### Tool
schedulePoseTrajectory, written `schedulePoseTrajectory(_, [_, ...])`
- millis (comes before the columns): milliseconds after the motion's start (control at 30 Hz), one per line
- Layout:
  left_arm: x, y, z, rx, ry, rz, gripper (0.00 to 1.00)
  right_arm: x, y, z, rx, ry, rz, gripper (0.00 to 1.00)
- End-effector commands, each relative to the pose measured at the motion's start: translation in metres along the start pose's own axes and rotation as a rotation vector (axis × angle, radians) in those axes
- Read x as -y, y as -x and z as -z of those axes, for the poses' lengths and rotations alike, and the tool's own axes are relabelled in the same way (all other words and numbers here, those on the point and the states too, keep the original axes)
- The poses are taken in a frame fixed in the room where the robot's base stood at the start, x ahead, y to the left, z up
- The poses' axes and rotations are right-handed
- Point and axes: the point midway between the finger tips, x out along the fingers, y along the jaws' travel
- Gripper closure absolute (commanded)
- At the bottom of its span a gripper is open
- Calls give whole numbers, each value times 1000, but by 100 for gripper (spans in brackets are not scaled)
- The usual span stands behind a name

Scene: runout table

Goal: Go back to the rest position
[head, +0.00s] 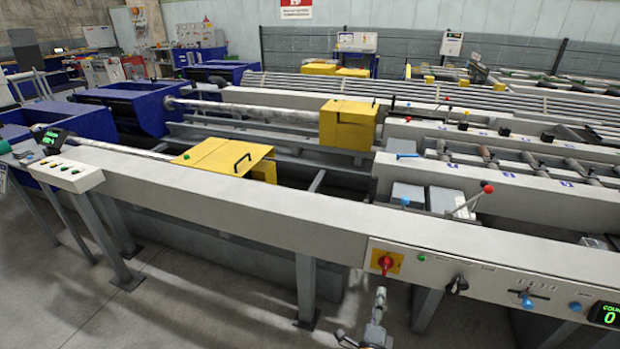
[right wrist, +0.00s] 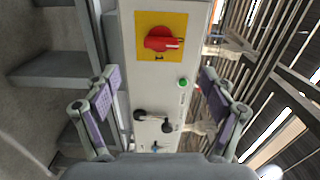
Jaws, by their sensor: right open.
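My right gripper (head: 362,338) shows at the bottom of the head view, in front of the runout table's control panel (head: 475,284). In the right wrist view its two fingers (right wrist: 158,100) stand wide apart with nothing between them. Beyond them is the panel with a red rotary switch (right wrist: 163,39) on a yellow plate, a green button (right wrist: 183,83) and black knobs. The red switch also shows in the head view (head: 386,263). The fingers look apart from the panel. My left gripper is not in view.
The long grey beam (head: 300,215) of the runout table crosses in front of me. Yellow covers (head: 222,157) and blue troughs (head: 125,105) lie behind it. A small button box (head: 66,172) is at the left. Open floor (head: 190,300) lies at the lower left.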

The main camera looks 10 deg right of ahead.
Motion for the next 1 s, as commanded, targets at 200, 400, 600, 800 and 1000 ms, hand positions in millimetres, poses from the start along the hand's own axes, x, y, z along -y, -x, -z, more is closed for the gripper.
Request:
schedulePoseTrajectory(200, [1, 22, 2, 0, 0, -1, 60, -89, 43, -19, 295, 458, -188, 17])
schedulePoseTrajectory(400, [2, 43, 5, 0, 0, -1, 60, -224, 154, 19, 772, 1067, -459, 17])
schedulePoseTrajectory(600, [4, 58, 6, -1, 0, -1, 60, -296, 272, 109, 1209, 1484, -678, 17])
schedulePoseTrajectory(800, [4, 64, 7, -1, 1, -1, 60, -314, 334, 170, 1461, 1666, -789, 17])
schedulePoseTrajectory(1000, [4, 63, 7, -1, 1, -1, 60, -317, 343, 180, 1503, 1693, -805, 17])
